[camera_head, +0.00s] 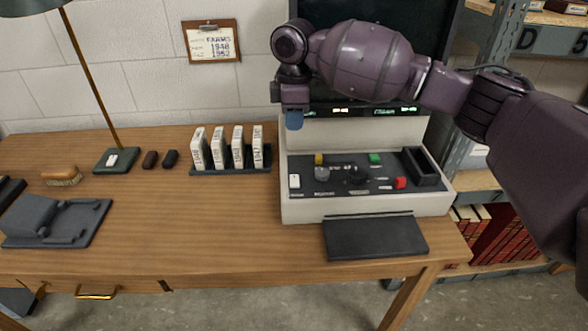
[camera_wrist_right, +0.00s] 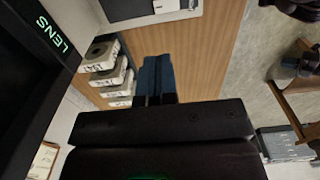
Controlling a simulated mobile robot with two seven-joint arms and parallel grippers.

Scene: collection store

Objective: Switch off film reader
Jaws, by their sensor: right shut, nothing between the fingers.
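The film reader (camera_head: 300,215) stands on the right of the wooden desk, with a cream body and a dark screen (camera_head: 385,40) partly hidden by my right arm. Its grey control panel carries a white rocker switch (camera_head: 295,181) at the left, a yellow button (camera_head: 319,159), a green button (camera_head: 375,158), a red button (camera_head: 400,183) and dark knobs (camera_head: 355,175). My right gripper (camera_head: 294,121) is above the panel's back left, apart from it. Its blue fingers (camera_wrist_right: 158,78) are shut and empty. My left gripper is not in view.
A rack of film boxes (camera_head: 231,158) stands left of the reader; the boxes show in the wrist view (camera_wrist_right: 105,55). A lamp (camera_head: 116,160), brush (camera_head: 62,175) and grey device (camera_head: 50,217) are farther left. The desk's middle front is clear. Shelves (camera_head: 485,185) stand at right.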

